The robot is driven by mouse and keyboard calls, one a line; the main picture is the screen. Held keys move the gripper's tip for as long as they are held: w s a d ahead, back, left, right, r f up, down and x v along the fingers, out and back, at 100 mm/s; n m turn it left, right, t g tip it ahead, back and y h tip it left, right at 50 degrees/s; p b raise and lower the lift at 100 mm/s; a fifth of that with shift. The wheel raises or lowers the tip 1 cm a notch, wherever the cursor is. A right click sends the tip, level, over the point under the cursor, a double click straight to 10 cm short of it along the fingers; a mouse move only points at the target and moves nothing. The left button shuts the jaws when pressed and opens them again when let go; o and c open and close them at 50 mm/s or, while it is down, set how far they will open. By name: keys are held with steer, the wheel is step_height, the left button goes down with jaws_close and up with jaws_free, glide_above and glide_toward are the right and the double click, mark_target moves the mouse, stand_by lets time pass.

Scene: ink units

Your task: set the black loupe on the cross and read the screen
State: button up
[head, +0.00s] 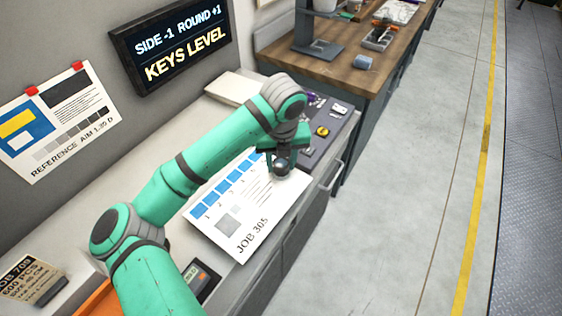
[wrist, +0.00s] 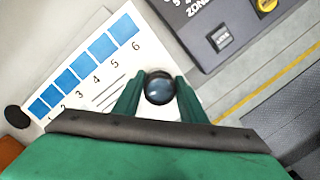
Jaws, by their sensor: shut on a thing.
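My gripper (head: 283,160) is shut on the black loupe (head: 281,168), a small dark round piece with a glassy top. In the wrist view the loupe (wrist: 159,88) sits between the two green fingertips. It is over the right end of the white job sheet (head: 240,207), marked JOB 305, near the blue patch numbered 6. I cannot tell whether it touches the sheet. The cross is not visible in either view. The screen (head: 172,42) on the wall reads "SIDE -1 ROUND +1" and "KEYS LEVEL".
A reference poster (head: 58,120) hangs on the wall. A small device (head: 200,281) and a JOB 709 card (head: 28,281) lie at the near left. Open floor is to the right.

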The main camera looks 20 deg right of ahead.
steer(key=shift+r, duration=0.1)
steer(key=shift+d+r, duration=0.25)
steer(key=shift+r, duration=0.3)
steer(key=shift+a+r, duration=0.35)
steer(key=shift+r, duration=0.5)
steer(key=shift+s, duration=0.1)
steer(key=shift+d, duration=0.15)
